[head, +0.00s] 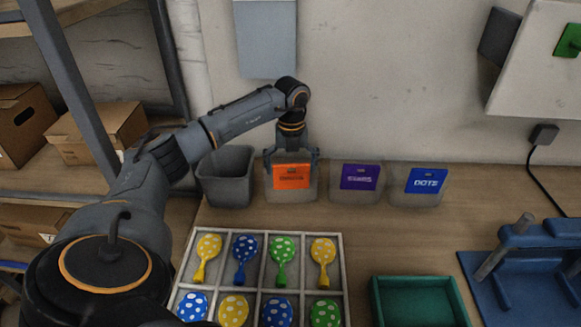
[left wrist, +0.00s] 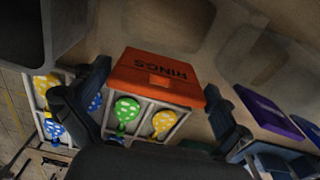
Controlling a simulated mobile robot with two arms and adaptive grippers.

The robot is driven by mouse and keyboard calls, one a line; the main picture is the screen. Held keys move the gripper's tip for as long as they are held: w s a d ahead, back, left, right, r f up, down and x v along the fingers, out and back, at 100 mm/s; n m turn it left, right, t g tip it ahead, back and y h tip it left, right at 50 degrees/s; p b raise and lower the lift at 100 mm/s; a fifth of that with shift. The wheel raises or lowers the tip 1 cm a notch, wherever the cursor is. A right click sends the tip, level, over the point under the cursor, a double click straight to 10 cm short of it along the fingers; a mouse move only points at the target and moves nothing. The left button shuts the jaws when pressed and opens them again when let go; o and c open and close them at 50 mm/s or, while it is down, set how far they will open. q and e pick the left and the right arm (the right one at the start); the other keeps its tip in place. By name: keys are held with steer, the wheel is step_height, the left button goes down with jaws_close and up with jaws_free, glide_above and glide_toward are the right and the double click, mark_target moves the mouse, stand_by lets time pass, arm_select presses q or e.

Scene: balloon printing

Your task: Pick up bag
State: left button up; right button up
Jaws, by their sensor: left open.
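Three bags stand in a row at the back of the bench: one with an orange label (head: 291,177), one with a purple label (head: 360,178) and one with a blue label reading DOTS (head: 426,181). My left gripper (head: 291,158) is open and points down at the top of the orange-labelled bag. In the left wrist view the orange label reads RINGS (left wrist: 158,78) and lies between the spread fingers (left wrist: 156,92). I cannot tell whether the fingers touch the bag. My right gripper is not in view.
A grey bin (head: 225,178) stands close left of the orange-labelled bag. A divided white tray (head: 345,262) holds several spotted balloons in front. A green tray (head: 420,283) and a blue fixture (head: 525,262) are at right. Bare bench lies between.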

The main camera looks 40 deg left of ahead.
arm_select(q)
steer(key=c, duration=0.5)
